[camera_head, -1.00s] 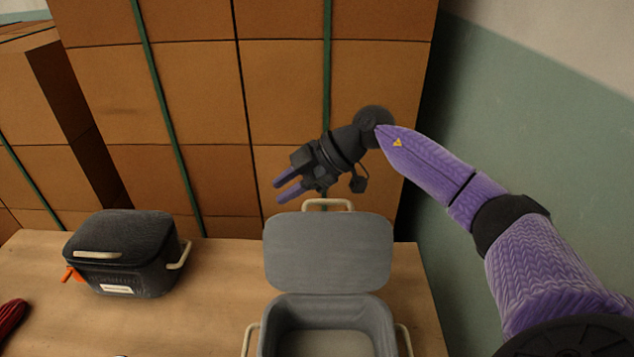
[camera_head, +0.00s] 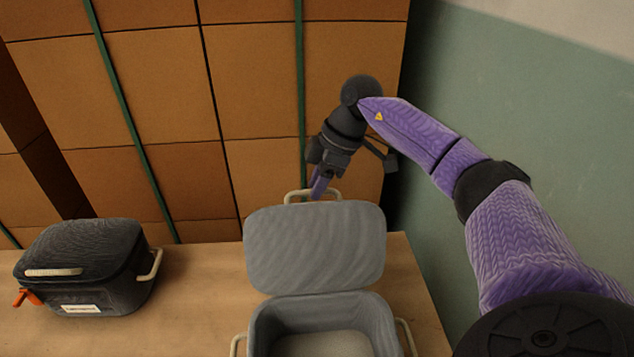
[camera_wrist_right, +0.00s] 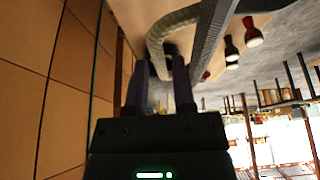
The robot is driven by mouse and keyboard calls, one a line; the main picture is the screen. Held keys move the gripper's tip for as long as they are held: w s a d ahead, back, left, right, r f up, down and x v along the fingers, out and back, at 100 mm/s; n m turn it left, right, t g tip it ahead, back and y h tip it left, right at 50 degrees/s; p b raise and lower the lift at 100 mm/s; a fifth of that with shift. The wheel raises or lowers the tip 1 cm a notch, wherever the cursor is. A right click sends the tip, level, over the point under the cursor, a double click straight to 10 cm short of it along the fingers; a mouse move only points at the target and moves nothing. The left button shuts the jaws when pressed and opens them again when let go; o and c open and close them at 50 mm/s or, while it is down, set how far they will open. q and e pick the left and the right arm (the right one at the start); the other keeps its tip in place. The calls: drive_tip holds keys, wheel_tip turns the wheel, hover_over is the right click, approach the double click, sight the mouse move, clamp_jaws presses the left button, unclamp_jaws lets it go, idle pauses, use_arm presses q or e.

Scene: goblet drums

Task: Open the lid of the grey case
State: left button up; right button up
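The grey case (camera_head: 261,325) stands on the table at bottom centre in the head view, its inside showing. Its lid (camera_head: 315,250) is raised, standing up behind the case. A pale handle (camera_head: 299,193) is on the lid's top edge. My right gripper (camera_head: 318,188) points down at this handle from behind and above. In the right wrist view my right gripper (camera_wrist_right: 161,72) has its two fingers apart, with the handle (camera_wrist_right: 157,40) at the fingertips, partly between them. The lid shows edge-on there (camera_wrist_right: 208,45). My left gripper is not in view.
A dark closed case (camera_head: 95,265) with an orange latch (camera_head: 27,297) stands at the left of the table (camera_head: 205,290). Stacked brown boxes (camera_head: 160,80) rise behind; a wall (camera_head: 500,110) is at right. Several red-and-black objects (camera_wrist_right: 231,50) show in the wrist view.

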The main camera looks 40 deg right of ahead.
clamp_jaws()
idle(1.0)
